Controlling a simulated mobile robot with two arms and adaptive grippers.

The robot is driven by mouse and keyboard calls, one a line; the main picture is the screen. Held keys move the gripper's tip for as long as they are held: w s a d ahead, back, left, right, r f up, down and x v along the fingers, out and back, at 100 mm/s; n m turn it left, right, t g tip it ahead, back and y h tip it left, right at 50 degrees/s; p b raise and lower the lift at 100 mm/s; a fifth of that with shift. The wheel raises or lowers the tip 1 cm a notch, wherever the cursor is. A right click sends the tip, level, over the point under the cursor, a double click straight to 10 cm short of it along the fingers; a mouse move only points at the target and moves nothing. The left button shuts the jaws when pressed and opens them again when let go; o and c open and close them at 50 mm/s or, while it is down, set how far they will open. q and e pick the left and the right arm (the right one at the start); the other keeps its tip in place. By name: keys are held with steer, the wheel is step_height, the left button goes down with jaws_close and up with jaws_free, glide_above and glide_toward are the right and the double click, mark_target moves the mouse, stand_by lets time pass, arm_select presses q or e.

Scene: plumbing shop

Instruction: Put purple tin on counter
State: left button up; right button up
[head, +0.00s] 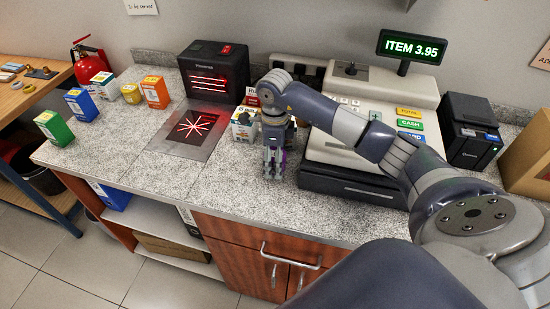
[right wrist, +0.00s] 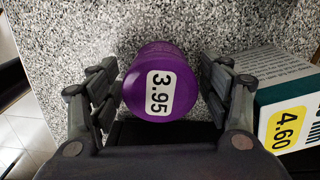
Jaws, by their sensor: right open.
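The purple tin (right wrist: 161,82) sits on the speckled counter (head: 140,165), seen from above in the right wrist view, with a 3.95 label facing the camera. My right gripper (right wrist: 161,92) is open, with one finger on each side of the tin and narrow gaps by the fingertips. In the head view my right gripper (head: 273,163) points down at the counter between the scanner and the cash register. There it mostly hides the tin, and only a sliver of purple shows. My left gripper is in neither view.
A white and teal box (right wrist: 285,100) labelled 4.60 stands close beside my right finger. The cash register (head: 355,150) is right of the gripper; the scanner (head: 213,75) is behind left. Several boxes and a yellow tin (head: 131,94) stand at the left. The front-left counter is clear.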

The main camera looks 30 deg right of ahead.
steer(key=shift+r, duration=0.2)
steer(key=shift+w+r, duration=0.1)
steer(key=shift+r, duration=0.2)
step_height(320, 180, up, 10)
steer(key=b, duration=0.3)
steer(key=shift+f, duration=0.15)
steer(key=shift+r, duration=0.85)
steer(key=shift+f, duration=0.1)
